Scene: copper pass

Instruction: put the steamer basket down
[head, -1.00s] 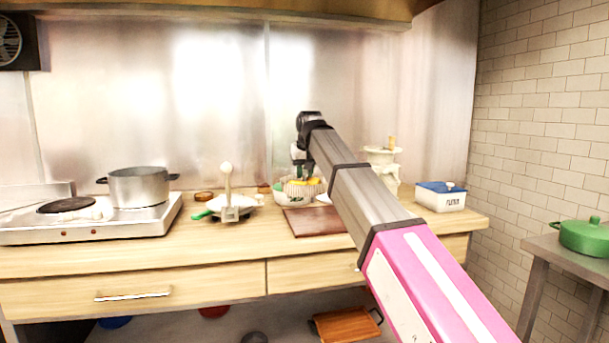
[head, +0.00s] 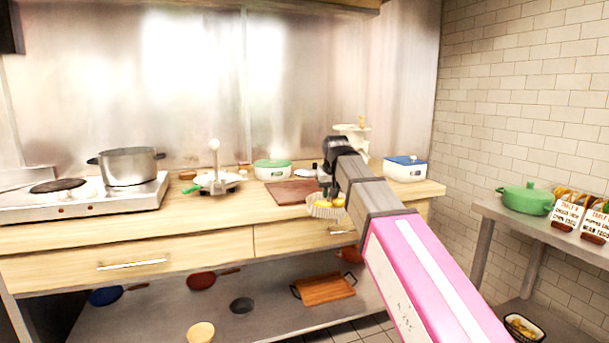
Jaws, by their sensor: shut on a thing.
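The steamer basket (head: 322,211) is a small pale, ribbed round basket with yellow pieces in it. It hangs in front of the counter's front edge, right of centre in the head view. My gripper (head: 327,190) is above it and shut on it; the fingertips are small and partly hidden by my arm and the basket's contents. The basket looks roughly level.
The wooden counter (head: 215,222) holds a brown board (head: 290,191), a green-lidded container (head: 272,169), a blue-lidded container (head: 405,168), a scale-like item (head: 216,181) and a pot (head: 127,166) on a hotplate. A side table at right bears a green pot (head: 525,199) and cards (head: 567,216).

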